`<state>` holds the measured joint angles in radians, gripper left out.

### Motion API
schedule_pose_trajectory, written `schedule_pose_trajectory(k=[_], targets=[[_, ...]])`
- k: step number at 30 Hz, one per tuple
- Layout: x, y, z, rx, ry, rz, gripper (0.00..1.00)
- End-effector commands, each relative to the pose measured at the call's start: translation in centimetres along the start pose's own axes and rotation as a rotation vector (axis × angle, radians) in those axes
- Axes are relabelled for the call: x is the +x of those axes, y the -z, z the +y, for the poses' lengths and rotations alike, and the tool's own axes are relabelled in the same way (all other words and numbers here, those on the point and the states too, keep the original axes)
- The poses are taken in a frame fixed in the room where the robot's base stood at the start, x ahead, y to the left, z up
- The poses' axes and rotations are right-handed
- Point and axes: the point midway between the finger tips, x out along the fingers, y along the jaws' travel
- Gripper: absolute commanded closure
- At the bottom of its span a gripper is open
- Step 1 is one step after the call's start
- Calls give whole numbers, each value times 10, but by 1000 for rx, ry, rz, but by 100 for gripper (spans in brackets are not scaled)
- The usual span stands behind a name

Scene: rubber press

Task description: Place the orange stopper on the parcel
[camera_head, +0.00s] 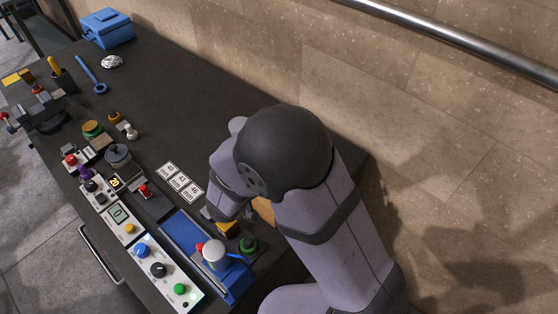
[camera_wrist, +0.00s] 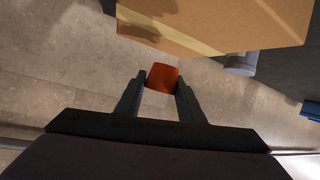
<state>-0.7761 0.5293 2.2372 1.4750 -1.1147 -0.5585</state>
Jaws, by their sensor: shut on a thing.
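In the wrist view, my gripper (camera_wrist: 161,84) is shut on the orange stopper (camera_wrist: 163,76), a small orange-red block between the two dark fingertips. The parcel (camera_wrist: 225,25), a brown cardboard box with a paler tape strip, fills the top of that view, just beyond the stopper. The stopper looks apart from the parcel, but their height difference cannot be told. In the head view, a piece of the brown parcel (camera_head: 264,209) shows beside my arm; my arm covers the rest of it. The stopper is hidden in the head view.
A blue press-like device (camera_head: 190,238) and a control panel (camera_head: 150,262) with knobs stand at the bench front. Number cards (camera_head: 180,182) lie left of my arm. A grey cylinder (camera_wrist: 241,64) is close to the parcel. The dark bench top (camera_head: 175,95) is clear toward the back.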

Motion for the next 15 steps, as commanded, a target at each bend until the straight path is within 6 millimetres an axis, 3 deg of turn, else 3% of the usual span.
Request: schedule_pose_trajectory(k=[15], targets=[[15,-37,-6,-2,0,0,87]])
